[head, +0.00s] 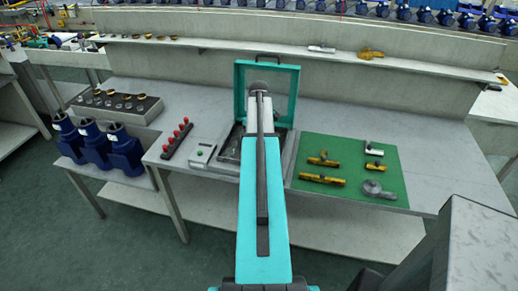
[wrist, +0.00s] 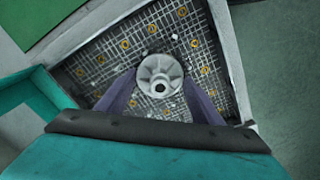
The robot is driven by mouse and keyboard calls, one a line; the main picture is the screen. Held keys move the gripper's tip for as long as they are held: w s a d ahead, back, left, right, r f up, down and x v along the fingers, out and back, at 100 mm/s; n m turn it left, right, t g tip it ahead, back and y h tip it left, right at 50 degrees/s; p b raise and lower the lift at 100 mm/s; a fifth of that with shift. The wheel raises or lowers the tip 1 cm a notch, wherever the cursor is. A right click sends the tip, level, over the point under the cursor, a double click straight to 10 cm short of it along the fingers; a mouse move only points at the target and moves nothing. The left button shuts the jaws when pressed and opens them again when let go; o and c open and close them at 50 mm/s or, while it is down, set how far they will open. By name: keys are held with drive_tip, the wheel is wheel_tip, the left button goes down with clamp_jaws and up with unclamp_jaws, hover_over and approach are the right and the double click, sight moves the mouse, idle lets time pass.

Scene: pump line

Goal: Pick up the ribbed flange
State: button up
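The ribbed flange (wrist: 160,76) is a round grey part with a raised hub and a central hole, in the middle of the wrist view. Behind it is the grid-patterned floor of the open case (head: 239,101), which is teal in the head view. My gripper (wrist: 160,84) has its two dark fingers apart, one on each side of the flange. Their tips are close to its rim. I cannot tell whether they touch it or leave a small gap, or whether the flange rests on the grid. In the head view my arm hides the flange and gripper.
A green mat (head: 330,148) with several brass and grey fittings lies right of the case. To its left are a grey box with a green button (head: 201,153) and a rack of red-topped parts (head: 177,140). Blue pump housings (head: 124,148) stand further left. The case walls surround the gripper.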

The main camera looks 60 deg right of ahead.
drive_tip(key=shift+c, duration=0.8)
drive_tip(key=shift+r, duration=0.1)
drive_tip(key=shift+r+b, duration=0.75)
drive_tip(key=shift+r, duration=0.85)
drive_tip(key=s+a+b, duration=0.1)
drive_tip(key=s+a, duration=0.1)
drive_tip(key=s, duration=0.2)
drive_tip(key=s+a+r+b, duration=0.1)
drive_tip(key=s+a, duration=0.2)
drive_tip(key=s, duration=0.2)
drive_tip(key=s+a+b, duration=0.1)
drive_tip(key=s+a, duration=0.2)
drive_tip(key=s, duration=0.1)
drive_tip(key=shift+s+a+r+b, duration=0.25)
drive_tip(key=shift+s+r+b, duration=0.05)
drive_tip(key=shift+r, duration=0.05)
drive_tip(key=shift+r, duration=0.1)
drive_tip(key=shift+r+p, duration=2.15)
drive_tip(key=shift+r, duration=0.25)
